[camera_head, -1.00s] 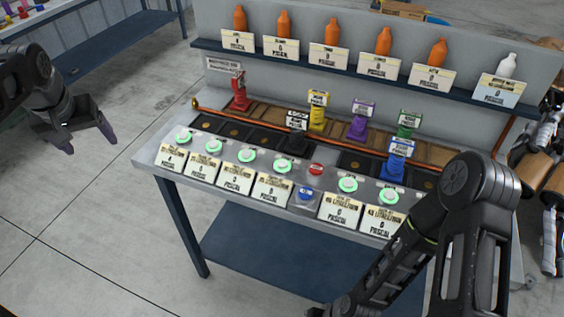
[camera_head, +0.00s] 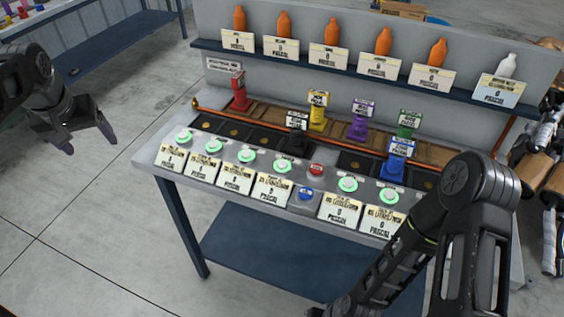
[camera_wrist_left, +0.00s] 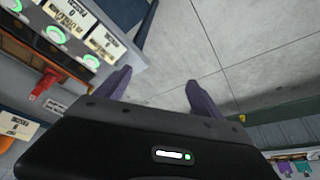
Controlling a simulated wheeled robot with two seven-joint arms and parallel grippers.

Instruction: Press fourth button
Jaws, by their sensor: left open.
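A row of green-lit round buttons runs along the front of the bench. From the left, the first button (camera_head: 184,137), second button (camera_head: 213,146), third button (camera_head: 247,155) and fourth button (camera_head: 281,167) each have a label card below. My left gripper (camera_head: 86,140) is open and empty, left of the bench and apart from the buttons. Its fingers (camera_wrist_left: 160,90) show over bare floor in the left wrist view. My right arm covers the bench's right front; its gripper is not visible.
Behind the buttons stand coloured pieces, including red (camera_head: 239,92), yellow (camera_head: 317,112), purple (camera_head: 358,122) and blue (camera_head: 396,160). Orange bottles (camera_head: 284,25) and a white bottle (camera_head: 507,66) stand on the shelf. The floor (camera_head: 90,220) left of the bench is clear.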

